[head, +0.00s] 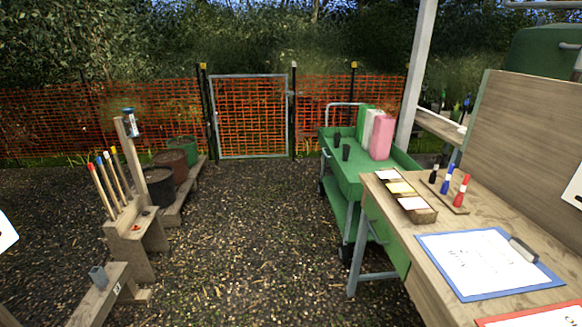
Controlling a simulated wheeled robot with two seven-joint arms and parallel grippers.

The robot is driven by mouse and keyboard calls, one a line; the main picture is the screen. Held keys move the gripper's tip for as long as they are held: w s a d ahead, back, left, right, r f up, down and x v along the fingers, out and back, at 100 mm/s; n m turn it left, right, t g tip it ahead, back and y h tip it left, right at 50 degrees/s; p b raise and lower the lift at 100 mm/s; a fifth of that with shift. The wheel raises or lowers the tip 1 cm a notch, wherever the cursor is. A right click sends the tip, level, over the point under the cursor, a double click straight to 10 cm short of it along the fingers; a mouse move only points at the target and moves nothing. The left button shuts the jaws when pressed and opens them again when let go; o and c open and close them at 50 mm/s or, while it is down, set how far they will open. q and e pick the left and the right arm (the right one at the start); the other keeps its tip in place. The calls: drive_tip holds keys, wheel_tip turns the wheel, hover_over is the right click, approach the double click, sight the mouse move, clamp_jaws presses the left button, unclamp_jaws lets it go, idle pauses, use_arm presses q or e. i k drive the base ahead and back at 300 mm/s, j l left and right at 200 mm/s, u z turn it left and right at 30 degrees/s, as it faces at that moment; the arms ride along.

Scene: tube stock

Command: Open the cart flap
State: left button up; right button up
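The green cart (347,178) stands right of the middle, with a raised tray on top, a lower shelf (340,207), dark wheels and a grey push handle at its far end. A green panel (384,232) shows at its near end, partly behind the wooden table. I cannot tell whether this panel is the flap, or whether the flap is open or shut. Two dark cups and several upright containers, including a pink one (381,136), stand in the tray. Neither gripper shows; only small white parts appear at the left and right picture edges.
A wooden table (413,236) at right holds a card box, pens on a stand and a clipboard (488,263). A wooden tool stand (133,233) and several bins stand at left. Gravel between is clear up to a closed mesh gate (250,117).

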sight(347, 184)
drive_tip(key=i+z, duration=0.25)
drive_tip(key=i, duration=0.55)
drive_tip(key=i+j+z, duration=0.2)
drive_tip(key=i, duration=0.55)
drive_tip(key=i+j+z, duration=0.1)
drive_tip(key=z, duration=0.35)
drive_tip(key=i+j+z, duration=0.2)
drive_tip(key=z, duration=0.3)
drive_tip(key=i+j+z, duration=0.1)
drive_tip(key=z, duration=0.35)
drive_tip(key=j, duration=0.1)
